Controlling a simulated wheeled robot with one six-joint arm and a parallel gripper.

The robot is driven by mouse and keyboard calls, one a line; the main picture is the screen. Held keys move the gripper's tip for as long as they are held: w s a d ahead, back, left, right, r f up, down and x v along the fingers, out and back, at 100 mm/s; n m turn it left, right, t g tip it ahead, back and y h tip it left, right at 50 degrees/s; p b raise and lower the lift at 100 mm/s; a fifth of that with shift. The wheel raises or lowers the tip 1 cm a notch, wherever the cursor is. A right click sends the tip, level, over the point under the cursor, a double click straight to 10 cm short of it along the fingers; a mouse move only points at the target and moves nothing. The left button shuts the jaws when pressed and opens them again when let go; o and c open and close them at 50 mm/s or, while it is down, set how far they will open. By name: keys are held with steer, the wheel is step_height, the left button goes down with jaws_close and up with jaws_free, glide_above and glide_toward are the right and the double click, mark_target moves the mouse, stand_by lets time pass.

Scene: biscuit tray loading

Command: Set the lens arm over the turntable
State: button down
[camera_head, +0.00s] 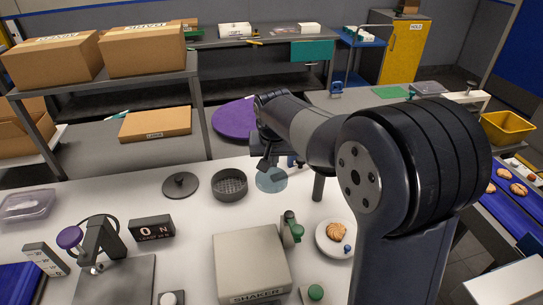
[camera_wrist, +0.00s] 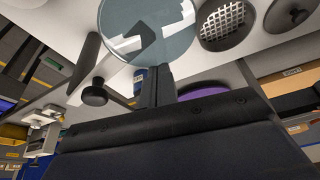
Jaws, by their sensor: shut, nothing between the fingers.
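The lens (camera_head: 272,180) is a clear bluish disc at the middle of the white table. It fills the top of the wrist view (camera_wrist: 125,22). A dark post (camera_head: 318,186) stands to its right; the link between them is hidden behind my arm. A round white disc (camera_head: 323,243) with a biscuit and a blue knob, likely the turntable, lies in front and to the right, with the lens away from it. My gripper (camera_head: 266,163) is shut and empty. Its fingers show in the wrist view (camera_wrist: 156,85), close to the lens rim; contact cannot be told.
A perforated black pan (camera_head: 230,186) and black lid (camera_head: 180,185) lie left of the lens. A purple disc (camera_head: 234,119) is beyond the table.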

steer(key=s+d+n+g+y+b, duration=0.2)
steer(key=s+d+n+y+b, duration=0.1)
steer(key=s+d+n, duration=0.8)
steer(key=shift+s+d+n+g+y+b, duration=0.15)
steer(key=shift+d+n+g+y+b, duration=0.25)
steer(key=shift+d+n, duration=1.05)
steer(key=shift+a, duration=0.1)
step_height(320, 180, up, 10)
steer(key=shift+a, duration=0.3)
steer(key=shift+f, duration=0.15)
